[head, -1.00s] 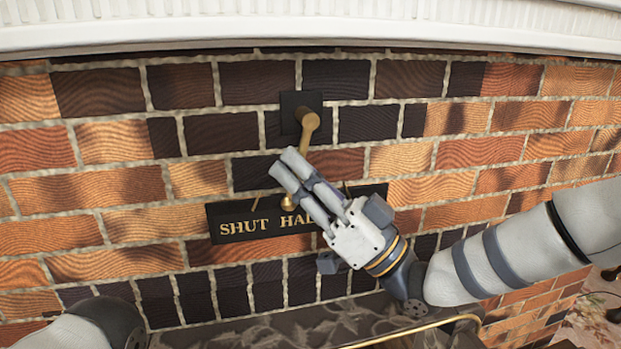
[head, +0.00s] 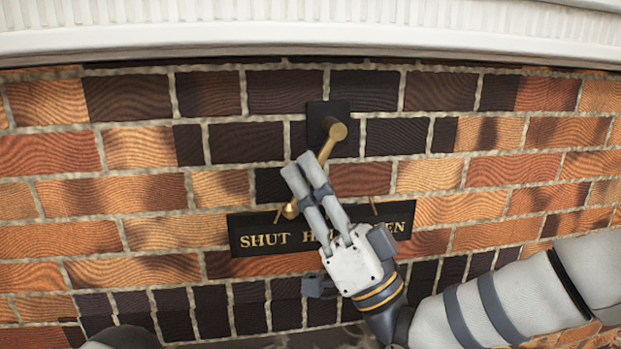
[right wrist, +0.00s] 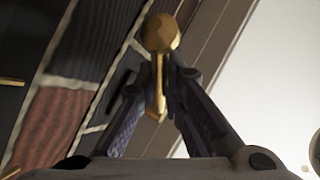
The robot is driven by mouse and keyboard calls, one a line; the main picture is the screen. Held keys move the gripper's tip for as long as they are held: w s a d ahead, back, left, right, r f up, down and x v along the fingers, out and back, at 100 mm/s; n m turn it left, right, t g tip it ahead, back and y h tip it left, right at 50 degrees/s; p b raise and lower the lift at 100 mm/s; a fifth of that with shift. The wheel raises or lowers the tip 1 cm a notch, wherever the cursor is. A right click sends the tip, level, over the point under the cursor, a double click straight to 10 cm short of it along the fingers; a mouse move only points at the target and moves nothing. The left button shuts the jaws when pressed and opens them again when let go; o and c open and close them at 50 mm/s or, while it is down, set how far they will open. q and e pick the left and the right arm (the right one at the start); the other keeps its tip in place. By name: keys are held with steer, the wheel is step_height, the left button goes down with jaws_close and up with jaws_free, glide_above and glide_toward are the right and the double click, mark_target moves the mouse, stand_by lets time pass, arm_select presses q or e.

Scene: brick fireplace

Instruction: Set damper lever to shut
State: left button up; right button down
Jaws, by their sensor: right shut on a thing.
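The brass damper lever (head: 326,150) hangs from a pivot on a dark square plate (head: 318,112) in the brick wall. It slants down to the left, and its round knob (head: 290,210) sits close to the left tick mark, over the SHUT end of the dark label plaque (head: 250,250). My right gripper (head: 306,172) is shut on the lever's shaft, coming from below right; its fingers hide part of the shaft and the middle of the lettering. In the right wrist view, the brass lever (right wrist: 158,90) stands between the two fingers. My left gripper is out of view.
A white mantel ledge (head: 300,30) runs across the top, above the lever. The brick wall (head: 100,190) is flat and clear on both sides of the plaque.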

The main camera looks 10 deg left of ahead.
steer(key=c, duration=1.7)
jaws_free()
steer(key=v, duration=1.2)
